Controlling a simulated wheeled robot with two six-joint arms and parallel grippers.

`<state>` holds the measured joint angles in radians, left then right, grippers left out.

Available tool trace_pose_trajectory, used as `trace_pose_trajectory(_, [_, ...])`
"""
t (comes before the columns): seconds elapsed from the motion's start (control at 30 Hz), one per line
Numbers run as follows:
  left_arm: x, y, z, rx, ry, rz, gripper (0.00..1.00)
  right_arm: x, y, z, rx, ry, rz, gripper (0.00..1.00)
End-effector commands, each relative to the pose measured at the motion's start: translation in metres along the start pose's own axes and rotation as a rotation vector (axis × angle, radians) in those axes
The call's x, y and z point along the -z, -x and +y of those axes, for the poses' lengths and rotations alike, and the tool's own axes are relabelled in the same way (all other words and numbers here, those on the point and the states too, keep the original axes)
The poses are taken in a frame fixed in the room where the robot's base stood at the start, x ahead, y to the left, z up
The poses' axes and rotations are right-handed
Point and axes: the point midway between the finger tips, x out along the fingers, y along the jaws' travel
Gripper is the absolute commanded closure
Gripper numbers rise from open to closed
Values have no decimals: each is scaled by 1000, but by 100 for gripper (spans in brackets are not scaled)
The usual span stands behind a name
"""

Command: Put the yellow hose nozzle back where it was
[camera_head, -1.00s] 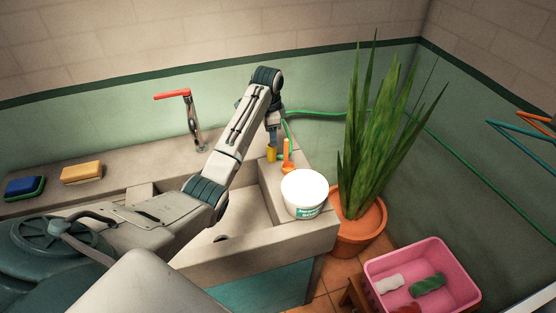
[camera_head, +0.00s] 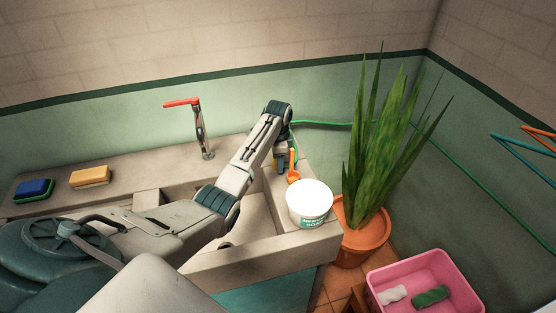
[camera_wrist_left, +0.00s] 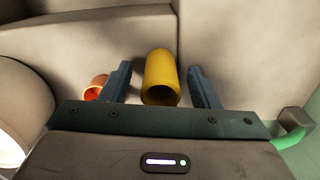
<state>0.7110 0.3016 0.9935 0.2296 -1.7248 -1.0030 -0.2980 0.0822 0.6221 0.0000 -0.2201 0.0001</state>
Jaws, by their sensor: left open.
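The yellow hose nozzle (camera_wrist_left: 161,72) shows in the left wrist view as a short hollow tube, its dark open end towards my wrist. It lies between the two fingers of my left gripper (camera_wrist_left: 159,68), with a gap on each side. The fingers are open and not closed on it. In the head view my left gripper (camera_head: 281,164) points down at the back right of the sink counter, and it hides most or all of the nozzle there. The green hose (camera_head: 325,123) runs along the wall behind the gripper. My right gripper is not in view.
A potted plant (camera_head: 361,239) and a pink crate (camera_head: 447,258) are at the right. Sponges (camera_head: 90,176) lie at the far left.

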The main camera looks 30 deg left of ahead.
Motion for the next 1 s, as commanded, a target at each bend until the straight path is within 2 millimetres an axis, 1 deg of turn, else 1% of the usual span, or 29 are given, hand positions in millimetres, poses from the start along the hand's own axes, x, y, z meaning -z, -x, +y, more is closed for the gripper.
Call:
trace_pose_trajectory(0.1, [0,-6,0,1,0,0,44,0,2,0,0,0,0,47])
trace_pose_trajectory(0.27, [0,-6,0,1,0,1,44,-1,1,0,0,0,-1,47])
trace_pose_trajectory(0.3, [0,-6,0,1,0,1,46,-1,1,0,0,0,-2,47])
trace_pose_trajectory(0.37, [0,-6,0,1,0,1,58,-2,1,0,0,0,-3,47])
trace_pose_trajectory(0.4, [0,-6,0,1,0,1,66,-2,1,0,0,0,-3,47])
trace_pose_trajectory(0.53, [0,-6,0,1,0,1,92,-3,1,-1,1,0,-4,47])
trace_pose_trajectory(0.57, [0,-6,0,1,0,1,92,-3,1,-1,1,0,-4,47])
trace_pose_trajectory(0.6, [0,-6,0,2,0,1,95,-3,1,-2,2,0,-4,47])
trace_pose_trajectory(0.83, [0,-2,-1,3,0,2,96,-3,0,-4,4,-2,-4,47])
trace_pose_trajectory(0.93, [0,9,-1,5,0,3,96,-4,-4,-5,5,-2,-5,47])
trace_pose_trajectory(1.0, [0,21,-1,6,0,4,96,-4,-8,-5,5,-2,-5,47])
